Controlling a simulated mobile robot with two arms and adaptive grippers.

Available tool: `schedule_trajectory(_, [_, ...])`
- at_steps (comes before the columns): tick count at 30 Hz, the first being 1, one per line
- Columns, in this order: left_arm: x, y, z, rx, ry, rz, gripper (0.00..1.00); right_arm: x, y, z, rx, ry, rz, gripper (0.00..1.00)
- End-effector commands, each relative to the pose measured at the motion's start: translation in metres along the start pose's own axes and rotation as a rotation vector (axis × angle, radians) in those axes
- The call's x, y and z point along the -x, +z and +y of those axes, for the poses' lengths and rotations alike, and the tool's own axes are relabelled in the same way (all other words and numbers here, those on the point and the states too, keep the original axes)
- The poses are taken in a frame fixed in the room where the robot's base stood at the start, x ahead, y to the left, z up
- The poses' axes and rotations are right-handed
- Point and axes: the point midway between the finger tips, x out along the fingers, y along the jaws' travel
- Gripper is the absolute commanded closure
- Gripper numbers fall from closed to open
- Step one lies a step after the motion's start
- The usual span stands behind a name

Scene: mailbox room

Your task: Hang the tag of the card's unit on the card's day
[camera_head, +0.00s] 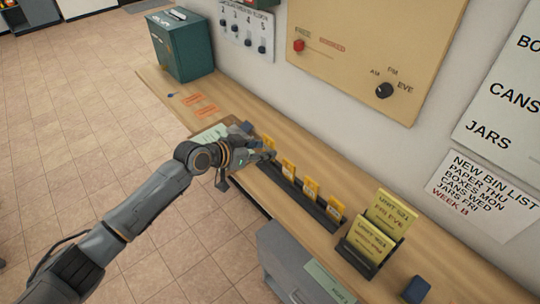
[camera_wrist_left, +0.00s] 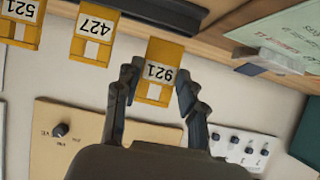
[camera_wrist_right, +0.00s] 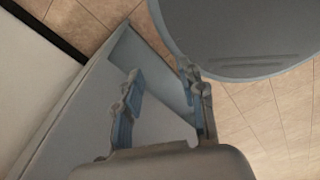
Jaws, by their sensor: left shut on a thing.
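Yellow-orange tags with white number labels stand in a dark rack (camera_head: 292,190) on the wooden counter. My left gripper (camera_wrist_left: 158,88) is shut on the tag numbered 921 (camera_wrist_left: 157,72), gripped at its sides. In the left wrist view tag 427 (camera_wrist_left: 95,35) and tag 521 (camera_wrist_left: 22,22) stand beside it. In the head view my left gripper (camera_head: 262,157) is at the rack's far end. Two yellow cards stand in a holder; the upper card (camera_head: 393,213) seems to read unit 521, Fri eve. The lower card (camera_head: 370,243) is hard to read. My right gripper (camera_wrist_right: 165,105) is open and empty.
A white panel (camera_head: 247,25) numbered 2 to 5 with dark knobs hangs on the wall. A beige board (camera_head: 350,50) has a red button and an AM/PM/EVE dial (camera_head: 385,90). A bin list (camera_head: 482,195), a green box (camera_head: 182,45) and a blue block (camera_head: 416,289) are nearby.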

Motion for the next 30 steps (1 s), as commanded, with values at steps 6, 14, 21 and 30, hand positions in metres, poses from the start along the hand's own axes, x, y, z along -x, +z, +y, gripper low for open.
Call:
schedule_trajectory(6, [0.005,0.003,-0.001,0.001,-0.001,0.0,0.88,0.002,0.0,-0.001,0.0,-0.001,0.0,0.6])
schedule_trajectory(14, [0.012,0.006,0.0,0.0,0.0,0.0,0.88,0.004,-0.001,-0.002,-0.001,-0.003,0.0,0.6])
schedule_trajectory(21, [0.018,0.01,0.0,0.0,0.0,0.0,0.88,0.006,-0.001,-0.002,-0.001,-0.003,0.001,0.6])
schedule_trajectory(30, [0.026,0.014,-0.001,0.0,-0.001,0.0,0.88,0.008,-0.001,-0.002,-0.001,-0.003,0.001,0.6])
